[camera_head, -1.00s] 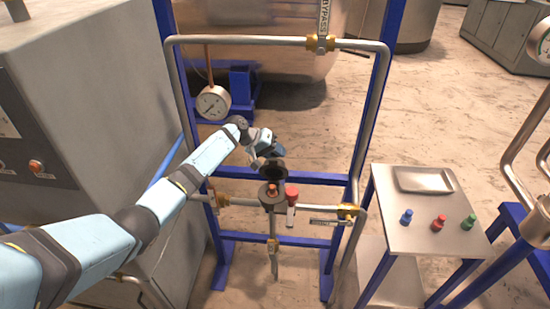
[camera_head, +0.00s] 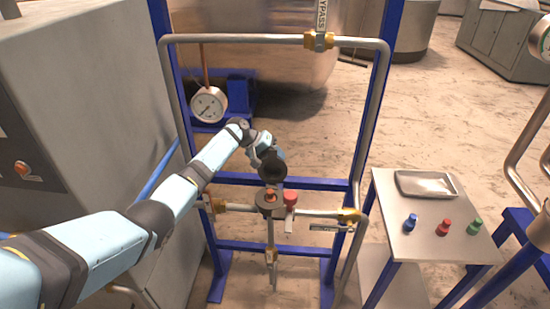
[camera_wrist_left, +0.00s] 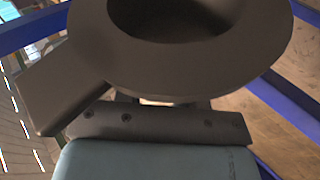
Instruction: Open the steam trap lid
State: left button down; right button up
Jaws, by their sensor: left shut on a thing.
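The steam trap (camera_head: 269,204) is a small grey round body on the lower pipe, with an orange-red part showing in its open top. Its dark round lid (camera_head: 273,167) stands raised behind the opening, its hollow face turned toward the head camera. In the left wrist view the lid (camera_wrist_left: 185,72) is a large dark ring with a flat tab at the left, filling the top. My left gripper (camera_head: 266,153) is behind the lid and shut on it; the lid hides its fingertips. My right gripper is not in view.
A red-handled valve (camera_head: 290,198) sits right beside the trap. A blue frame (camera_head: 365,110) with grey pipes surrounds it. A side table (camera_head: 398,247) at the right holds a tray (camera_head: 427,184) and blue, red and green small items.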

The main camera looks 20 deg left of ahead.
pick_arm(q)
jog(key=shift+s+f, duration=0.15)
jog(key=shift+f, duration=0.25)
jog(key=c, duration=0.8)
grip_release()
jog(key=shift+a, duration=0.15)
jog(key=shift+r, duration=0.15)
